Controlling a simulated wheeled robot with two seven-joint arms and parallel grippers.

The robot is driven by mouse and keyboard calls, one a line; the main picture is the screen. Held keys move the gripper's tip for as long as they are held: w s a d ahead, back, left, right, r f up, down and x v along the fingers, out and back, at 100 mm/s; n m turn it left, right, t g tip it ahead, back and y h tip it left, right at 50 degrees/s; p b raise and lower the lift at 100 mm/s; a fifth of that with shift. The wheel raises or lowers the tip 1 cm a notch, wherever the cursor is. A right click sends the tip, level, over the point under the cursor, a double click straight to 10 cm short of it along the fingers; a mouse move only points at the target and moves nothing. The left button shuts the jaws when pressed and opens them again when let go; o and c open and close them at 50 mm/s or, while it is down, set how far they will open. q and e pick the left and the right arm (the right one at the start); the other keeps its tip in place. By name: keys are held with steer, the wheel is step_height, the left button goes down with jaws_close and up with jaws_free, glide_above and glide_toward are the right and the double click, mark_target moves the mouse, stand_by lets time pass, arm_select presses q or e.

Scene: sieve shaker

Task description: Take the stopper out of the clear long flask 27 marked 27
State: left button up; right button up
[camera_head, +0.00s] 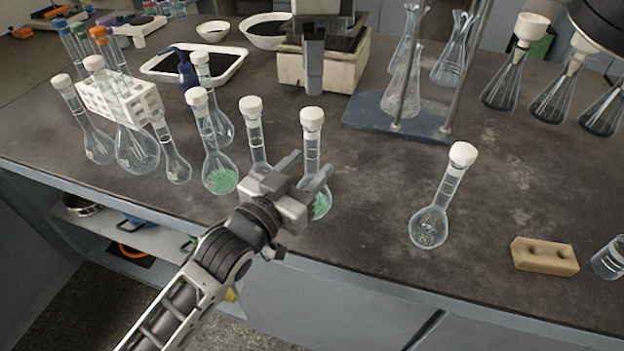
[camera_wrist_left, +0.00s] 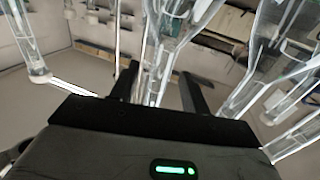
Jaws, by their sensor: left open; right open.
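Several long-necked flasks with white stoppers stand on the bench. No number is legible, so I cannot tell which is flask 27. A clear flask (camera_head: 430,227) stands alone on the right with its white stopper (camera_head: 462,154) in. A flask with green contents (camera_head: 313,147) stands at the front middle, stoppered and partly hidden by my left gripper (camera_head: 313,167). This gripper is open, its fingers low by that flask's neck. In the left wrist view a glass neck (camera_wrist_left: 160,58) shows between or behind the open fingers (camera_wrist_left: 158,88). My right gripper is not in view.
More stoppered flasks crowd to the left, including a green one (camera_head: 221,180) and clear ones near a white rack (camera_head: 145,108). A metal stand (camera_head: 385,122) is behind. A tan block (camera_head: 545,257) lies at right. The bench around the lone clear flask is bare.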

mark_target(318, 157)
arm_select(q)
steer(key=shift+x, duration=2)
steer(key=shift+c, duration=0.4)
jaws_close()
